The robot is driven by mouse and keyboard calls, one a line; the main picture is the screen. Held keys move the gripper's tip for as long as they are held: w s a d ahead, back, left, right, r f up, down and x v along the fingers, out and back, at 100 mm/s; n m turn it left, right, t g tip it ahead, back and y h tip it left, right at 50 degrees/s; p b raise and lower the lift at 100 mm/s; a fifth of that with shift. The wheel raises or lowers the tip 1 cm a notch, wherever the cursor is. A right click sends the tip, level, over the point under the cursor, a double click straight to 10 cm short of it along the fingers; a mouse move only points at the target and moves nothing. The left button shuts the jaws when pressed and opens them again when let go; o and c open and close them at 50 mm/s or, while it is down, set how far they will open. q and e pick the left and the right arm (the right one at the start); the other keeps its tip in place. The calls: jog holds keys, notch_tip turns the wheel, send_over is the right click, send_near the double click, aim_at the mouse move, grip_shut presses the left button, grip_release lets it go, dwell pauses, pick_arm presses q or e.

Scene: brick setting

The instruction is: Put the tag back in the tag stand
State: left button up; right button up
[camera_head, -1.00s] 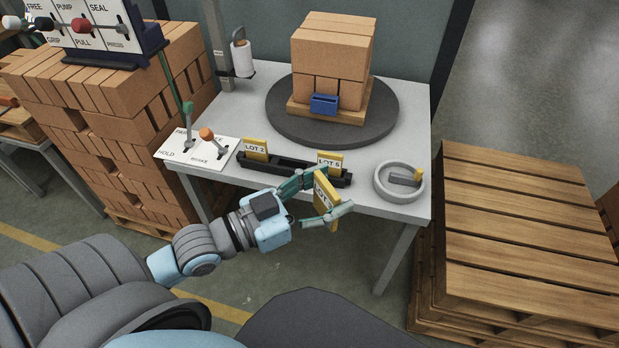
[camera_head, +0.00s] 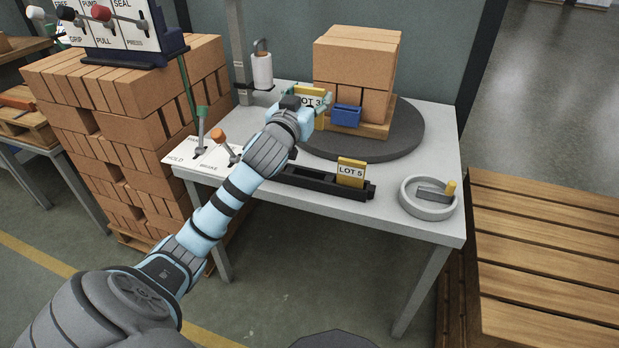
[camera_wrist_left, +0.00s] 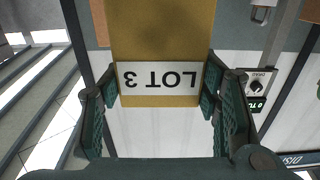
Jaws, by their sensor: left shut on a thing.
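My left gripper (camera_head: 310,103) is shut on the yellow LOT 3 tag (camera_head: 309,93) and holds it above the table, in front of the left side of the brick stack. In the left wrist view the LOT 3 tag (camera_wrist_left: 160,85) sits between both fingers, its label upside down. The black tag stand (camera_head: 318,184) lies along the table's front edge, with the yellow LOT 5 tag (camera_head: 351,171) upright near its right end. My left arm hides the stand's left end and whatever is there. My right gripper is not in view.
Bricks (camera_head: 352,62) stand on a small pallet on a dark round turntable (camera_head: 405,135), with a blue holder (camera_head: 346,116) in front. A grey round dish (camera_head: 428,203) sits at the table's right. A lever panel (camera_head: 205,160) is at the left; a wooden pallet (camera_head: 545,245) stands right.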

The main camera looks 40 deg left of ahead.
pick_arm(q)
notch_tip(320, 180, down, 5)
jog(key=shift+b, duration=0.75)
notch_tip(320, 180, down, 12)
jog(key=b, duration=0.5)
jog(key=shift+r+b, duration=0.15)
jog(key=shift+b, duration=0.15)
jog(key=shift+f, duration=0.3)
jog(key=shift+d+r, duration=0.1)
jog(key=shift+r, duration=0.05)
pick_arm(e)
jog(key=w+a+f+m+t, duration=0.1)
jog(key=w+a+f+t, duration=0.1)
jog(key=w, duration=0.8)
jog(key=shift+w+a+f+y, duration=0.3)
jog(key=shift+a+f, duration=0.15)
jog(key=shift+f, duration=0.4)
pick_arm(q)
jog(key=o, duration=1.1)
jog(key=shift+o, duration=0.2)
